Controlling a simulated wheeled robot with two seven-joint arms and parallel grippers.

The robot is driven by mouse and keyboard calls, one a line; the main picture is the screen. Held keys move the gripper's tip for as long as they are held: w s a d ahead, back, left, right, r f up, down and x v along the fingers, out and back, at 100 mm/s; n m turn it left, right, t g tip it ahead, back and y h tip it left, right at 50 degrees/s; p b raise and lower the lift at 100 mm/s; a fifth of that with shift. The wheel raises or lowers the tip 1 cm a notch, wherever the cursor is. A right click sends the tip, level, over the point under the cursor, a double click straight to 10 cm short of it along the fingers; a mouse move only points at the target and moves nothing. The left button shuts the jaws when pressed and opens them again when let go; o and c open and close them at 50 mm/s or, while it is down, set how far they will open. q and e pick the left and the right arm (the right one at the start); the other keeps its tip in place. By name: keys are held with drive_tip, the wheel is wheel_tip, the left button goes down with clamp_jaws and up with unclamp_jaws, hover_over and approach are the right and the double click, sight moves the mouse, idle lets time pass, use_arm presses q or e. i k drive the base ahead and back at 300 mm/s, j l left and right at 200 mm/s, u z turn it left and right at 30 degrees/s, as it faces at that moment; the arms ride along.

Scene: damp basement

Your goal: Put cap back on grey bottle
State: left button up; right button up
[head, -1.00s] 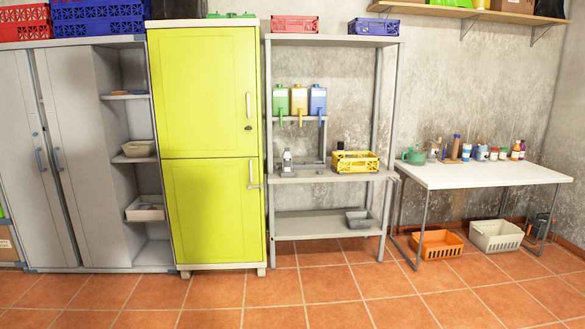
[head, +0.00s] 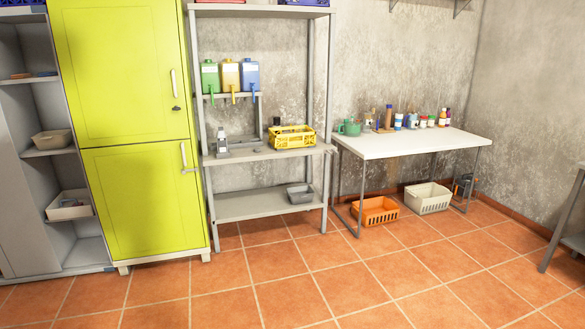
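A small grey upright shape (head: 222,143), which looks like a bottle, stands at the left end of the metal rack's middle shelf (head: 250,154). It is too small to tell whether a cap is on it. I cannot make out a loose cap. Several other small bottles (head: 411,121) stand along the back of the white table (head: 400,146) on the right. Neither of my grippers shows in the head view.
A lime cabinet (head: 135,170) stands left of the rack. Orange (head: 376,211) and white (head: 428,198) baskets sit under the table. The tiled floor (head: 300,275) in front is clear.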

sight(222, 140)
drive_tip(key=i+j+u, duration=0.1)
drive_tip(key=i, duration=1.35)
drive_tip(key=i+u, duration=0.1)
drive_tip(key=i, duration=1.4)
drive_tip(key=i+l, duration=0.2)
drive_tip(key=i, duration=1.25)
drive_tip(key=i+u, duration=0.3)
drive_tip(key=i, duration=0.25)
drive_tip(key=i+l+u, duration=0.3)
drive_tip(key=i, duration=0.2)
